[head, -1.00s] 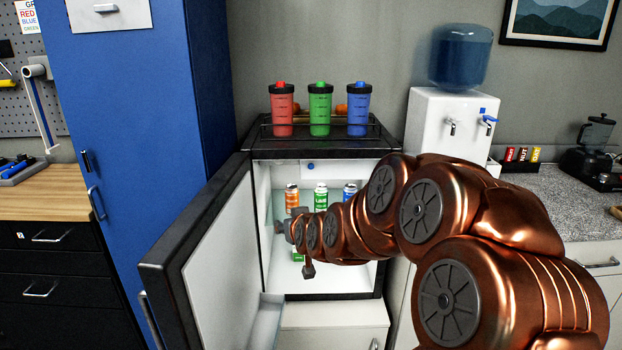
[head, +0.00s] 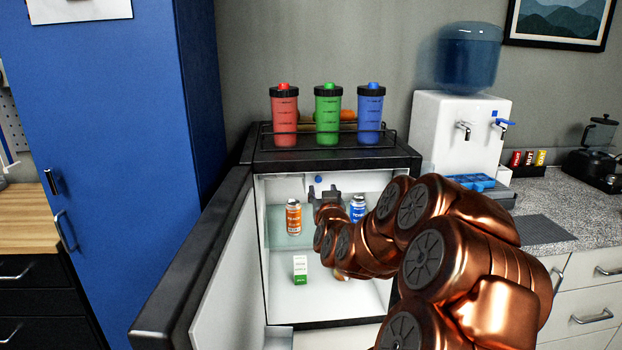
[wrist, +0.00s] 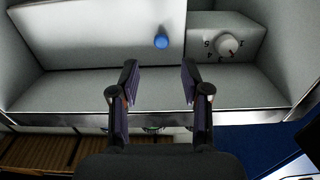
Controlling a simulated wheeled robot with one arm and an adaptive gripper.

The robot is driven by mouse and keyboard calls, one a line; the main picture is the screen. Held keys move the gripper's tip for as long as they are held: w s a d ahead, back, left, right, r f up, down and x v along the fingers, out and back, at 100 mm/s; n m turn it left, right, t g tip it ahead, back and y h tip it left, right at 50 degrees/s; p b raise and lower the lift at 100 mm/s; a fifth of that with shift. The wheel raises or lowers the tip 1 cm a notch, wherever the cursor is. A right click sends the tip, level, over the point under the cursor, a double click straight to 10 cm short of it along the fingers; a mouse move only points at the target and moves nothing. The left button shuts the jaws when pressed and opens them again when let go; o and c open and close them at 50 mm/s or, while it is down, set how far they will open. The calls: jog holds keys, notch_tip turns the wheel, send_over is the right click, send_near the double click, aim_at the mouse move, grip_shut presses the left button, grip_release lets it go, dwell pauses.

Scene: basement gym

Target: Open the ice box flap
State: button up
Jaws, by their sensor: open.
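The ice box flap (wrist: 100,40) is a white panel at the top inside the open fridge, and it looks shut. Its small blue knob (wrist: 161,41) shows in the wrist view just beyond my fingertips, roughly centred between them. In the head view the knob (head: 318,180) sits above my gripper (head: 328,196). In the wrist view my gripper (wrist: 160,82) is open and empty, its two fingers apart and not touching the knob. My arm hides part of the fridge's right side in the head view.
The fridge door (head: 195,265) stands open at the left. An orange can (head: 294,217), a blue can (head: 357,208) and a small carton (head: 300,270) stand inside. A numbered dial (wrist: 228,45) is right of the flap. Three shakers, one green (head: 328,114), stand on top.

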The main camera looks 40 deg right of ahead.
aim_at(318, 179)
jog(key=p, duration=0.3)
jog(key=w+d+p, duration=0.1)
jog(key=p, duration=0.2)
jog(key=shift+w+r, duration=0.2)
jog(key=shift+r, duration=0.05)
jog(key=p, duration=0.6)
jog(key=shift+w+d, duration=0.2)
jog(key=shift+w, duration=0.1)
jog(key=shift+p+x, duration=0.7)
jog(key=shift+x, duration=1.9)
jog(key=shift+f, duration=0.2)
grip_shut()
